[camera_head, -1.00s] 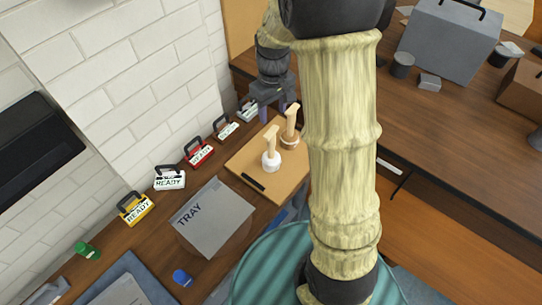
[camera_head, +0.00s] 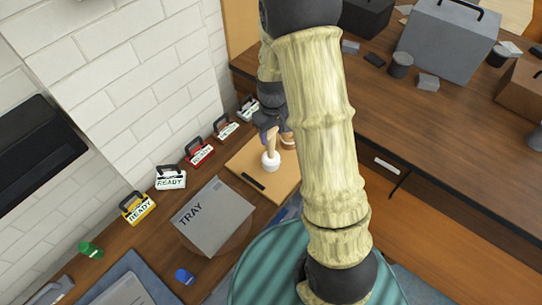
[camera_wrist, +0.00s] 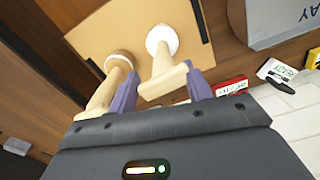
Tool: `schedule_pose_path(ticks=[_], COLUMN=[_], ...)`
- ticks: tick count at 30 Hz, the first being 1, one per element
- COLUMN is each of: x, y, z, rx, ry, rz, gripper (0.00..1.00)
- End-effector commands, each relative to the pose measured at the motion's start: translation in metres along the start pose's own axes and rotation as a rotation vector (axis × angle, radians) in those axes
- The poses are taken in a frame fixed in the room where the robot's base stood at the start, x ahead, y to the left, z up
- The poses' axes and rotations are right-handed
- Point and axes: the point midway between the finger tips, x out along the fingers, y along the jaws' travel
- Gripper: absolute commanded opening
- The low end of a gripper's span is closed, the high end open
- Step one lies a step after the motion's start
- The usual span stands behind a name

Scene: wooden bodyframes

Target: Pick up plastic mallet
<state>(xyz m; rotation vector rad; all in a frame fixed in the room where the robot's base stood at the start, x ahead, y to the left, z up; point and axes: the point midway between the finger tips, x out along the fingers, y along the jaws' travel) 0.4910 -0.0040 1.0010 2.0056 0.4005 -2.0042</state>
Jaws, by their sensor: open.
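The plastic mallet, with a white head and pale wooden handle, stands head down on a light board (camera_head: 282,187), handle up. Its white head (camera_head: 270,161) shows below my gripper (camera_head: 272,130). In the wrist view the mallet (camera_wrist: 162,42) lies between the two purple fingers of my gripper (camera_wrist: 162,82), which are open on either side of its handle. A second mallet with a tan-brown head (camera_wrist: 120,59) stands beside it, outside the left finger. In the head view my arm and gripper partly hide this second mallet.
A grey box marked TRAY (camera_head: 212,216) stands in front of the board. A black strip (camera_head: 253,181) lies on the board's edge. Several READY tags, including a red one (camera_head: 199,152), line the white brick wall close to the left of the board. A teal round surface (camera_head: 270,268) is below.

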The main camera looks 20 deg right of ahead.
Motion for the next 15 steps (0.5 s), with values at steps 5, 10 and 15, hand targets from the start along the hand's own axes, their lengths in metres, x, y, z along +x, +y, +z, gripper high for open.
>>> schedule_pose_path(ticks=[5,10,15], x=[0.017,0.039,0.049], y=[-0.004,-0.004,-0.004], z=[0.001,0.001,0.000], rx=[-0.001,-0.001,0.000], ry=[-0.006,-0.005,-0.001], rz=[-0.002,-0.002,-0.001], gripper=[0.50,0.50,0.50])
